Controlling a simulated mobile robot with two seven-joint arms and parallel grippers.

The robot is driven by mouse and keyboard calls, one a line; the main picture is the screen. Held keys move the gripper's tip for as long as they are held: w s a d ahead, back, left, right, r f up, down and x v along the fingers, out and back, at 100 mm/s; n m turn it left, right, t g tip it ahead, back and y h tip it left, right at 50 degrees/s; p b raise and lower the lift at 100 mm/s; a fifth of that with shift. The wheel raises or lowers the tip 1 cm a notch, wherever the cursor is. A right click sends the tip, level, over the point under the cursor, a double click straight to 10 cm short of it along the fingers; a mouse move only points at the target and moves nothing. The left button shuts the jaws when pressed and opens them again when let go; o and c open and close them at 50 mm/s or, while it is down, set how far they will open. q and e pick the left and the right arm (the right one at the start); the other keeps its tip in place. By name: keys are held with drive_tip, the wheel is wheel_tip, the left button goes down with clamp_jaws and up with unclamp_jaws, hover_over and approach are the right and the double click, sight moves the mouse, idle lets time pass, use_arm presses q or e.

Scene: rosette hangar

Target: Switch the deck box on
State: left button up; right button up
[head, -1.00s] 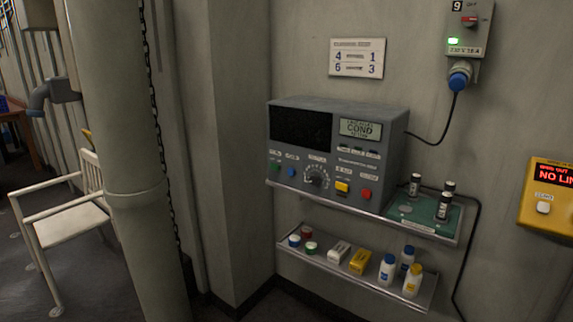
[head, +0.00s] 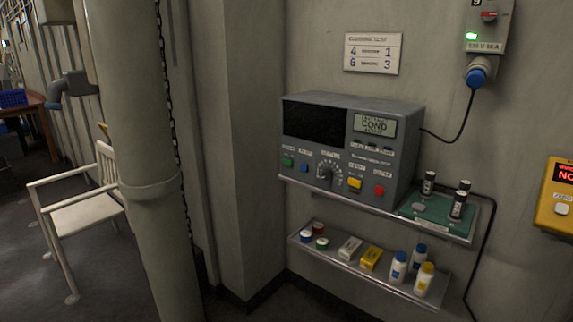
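A grey instrument box (head: 345,145) stands on a wall shelf at the centre. It has a dark, blank window (head: 314,122), a lit grey display (head: 375,124) reading COND, a dial (head: 325,174), and green, blue, yellow and red buttons. A yellow box (head: 553,208) with a partly cut-off red lit display and a pale button (head: 561,208) is on the wall at the right edge. No readable label names either one as the deck box, so I cannot tell which it is. Neither of my grippers is in view.
A wall switch box (head: 487,38) with a green light and blue plug is upper right. Small vials stand on a green mat (head: 424,206); a lower shelf (head: 425,300) holds bottles, tubs and small boxes. A thick pipe (head: 140,150) and white chair (head: 75,215) are left.

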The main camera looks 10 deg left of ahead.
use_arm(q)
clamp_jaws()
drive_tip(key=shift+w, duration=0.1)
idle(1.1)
